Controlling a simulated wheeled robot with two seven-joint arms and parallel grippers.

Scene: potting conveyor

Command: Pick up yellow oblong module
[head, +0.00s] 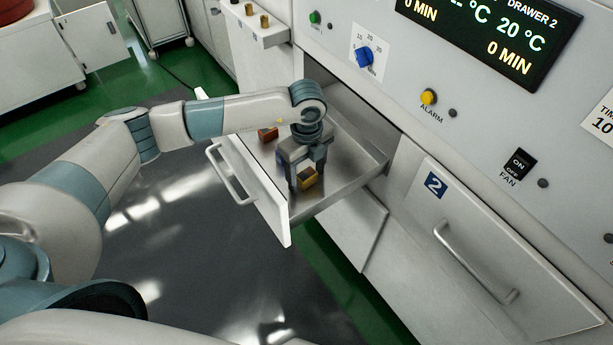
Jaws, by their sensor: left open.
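The yellow oblong module (308,179) lies on the floor of the open metal drawer (350,163), near its front. It has a dark top. My left gripper (306,183) reaches down into the drawer from above, its fingers open and on either side of the module. I cannot tell whether the fingers touch it. My right gripper is not in view.
An orange-brown module (268,134) lies farther back in the same drawer. The drawer front with its handle (232,178) stands out from the cabinet. A closed drawer marked 2 (480,262) is to the right. Knobs, switches and a display (490,35) sit on the panel above.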

